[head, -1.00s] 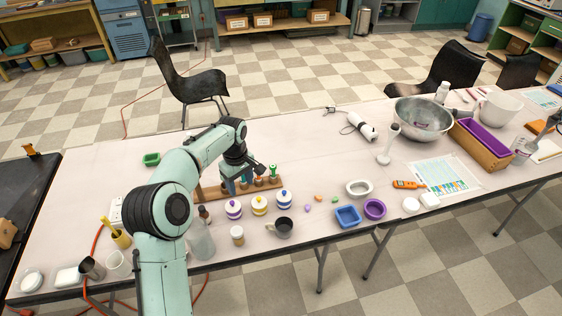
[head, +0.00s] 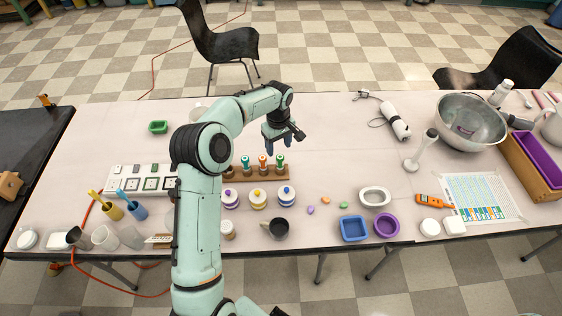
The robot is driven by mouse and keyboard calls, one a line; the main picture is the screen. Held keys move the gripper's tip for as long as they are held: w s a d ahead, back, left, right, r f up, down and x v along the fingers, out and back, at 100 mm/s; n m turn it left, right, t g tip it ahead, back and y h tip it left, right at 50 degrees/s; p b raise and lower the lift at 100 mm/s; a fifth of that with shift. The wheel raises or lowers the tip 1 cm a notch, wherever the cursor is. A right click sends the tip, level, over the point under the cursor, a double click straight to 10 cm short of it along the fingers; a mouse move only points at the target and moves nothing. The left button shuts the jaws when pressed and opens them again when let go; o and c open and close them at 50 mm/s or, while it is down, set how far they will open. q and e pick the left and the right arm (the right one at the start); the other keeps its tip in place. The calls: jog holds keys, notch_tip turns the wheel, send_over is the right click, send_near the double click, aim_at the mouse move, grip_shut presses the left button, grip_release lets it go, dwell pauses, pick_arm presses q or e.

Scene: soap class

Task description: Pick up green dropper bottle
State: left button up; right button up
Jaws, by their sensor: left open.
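The green dropper bottle (head: 280,162) stands upright at the right end of a brown wooden rack (head: 240,175). Other dropper bottles with orange (head: 262,163) and teal (head: 245,163) tops stand to its left in the same rack. My left gripper (head: 283,148) is open and empty, with its fingers pointing down. It shows just above and behind the green bottle in the picture, apart from it. My right gripper does not show.
Striped lidded jars (head: 258,199) and a dark mug (head: 277,228) stand in front of the rack. Blue (head: 354,228) and purple (head: 387,225) trays lie to the right. A metal bowl (head: 470,123) stands farther right. The table behind the rack is mostly clear.

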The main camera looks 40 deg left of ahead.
aim_at(280, 157)
pick_arm(q)
notch_tip(280, 157, down, 2)
jog(key=shift+w+f, duration=0.1)
jog(key=shift+f, duration=0.15)
jog(key=f, duration=0.5)
jog(key=shift+d, duration=0.2)
jog(key=shift+c, duration=0.3)
jog(key=c, duration=0.6)
